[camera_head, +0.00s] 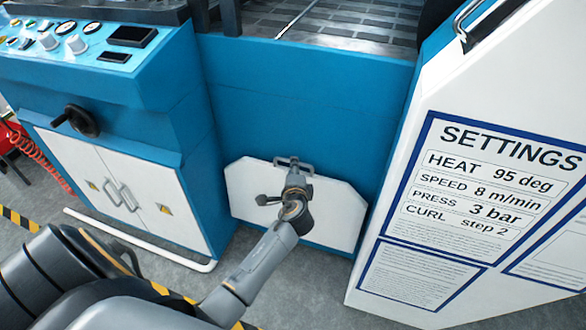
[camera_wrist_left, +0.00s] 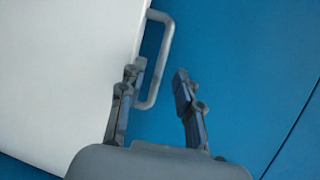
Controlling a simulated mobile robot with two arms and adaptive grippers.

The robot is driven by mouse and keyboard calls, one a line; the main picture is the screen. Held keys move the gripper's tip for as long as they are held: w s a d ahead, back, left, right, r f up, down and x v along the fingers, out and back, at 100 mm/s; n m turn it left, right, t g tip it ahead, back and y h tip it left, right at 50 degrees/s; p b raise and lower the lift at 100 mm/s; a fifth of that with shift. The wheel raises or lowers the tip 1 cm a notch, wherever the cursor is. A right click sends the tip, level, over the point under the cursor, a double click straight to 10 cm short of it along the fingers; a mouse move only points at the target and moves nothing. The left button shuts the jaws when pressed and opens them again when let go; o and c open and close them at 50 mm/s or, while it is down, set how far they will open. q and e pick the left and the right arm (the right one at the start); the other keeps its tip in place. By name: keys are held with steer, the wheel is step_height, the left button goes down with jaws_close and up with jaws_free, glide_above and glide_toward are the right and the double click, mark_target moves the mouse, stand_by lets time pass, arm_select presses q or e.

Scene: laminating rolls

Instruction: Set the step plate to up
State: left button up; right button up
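The step plate (camera_head: 335,205) is a white panel with cut corners, low on the machine's blue front between the control cabinet and the white settings panel. It looks roughly upright against the blue front; its exact tilt is hard to tell. A grey bar handle (camera_head: 306,168) sits at its top edge. My left gripper (camera_head: 293,170) is at this handle and covers part of it. In the left wrist view the left gripper (camera_wrist_left: 157,76) is open. The plate's handle (camera_wrist_left: 165,40) passes between its fingers, closer to the left one. My right gripper is not in view.
A control cabinet (camera_head: 165,150) with knobs and a black crank stands left, a white pipe (camera_head: 140,240) low before it. The settings panel (camera_head: 470,190) stands right. Slatted rollers (camera_head: 340,22) are above the blue front. Grey floor (camera_head: 290,295) lies in front.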

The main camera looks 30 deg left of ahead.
arm_select(q)
steer(key=shift+x, duration=1)
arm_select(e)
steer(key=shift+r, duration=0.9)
arm_select(q)
jaws_close()
steer(key=shift+f, duration=0.1)
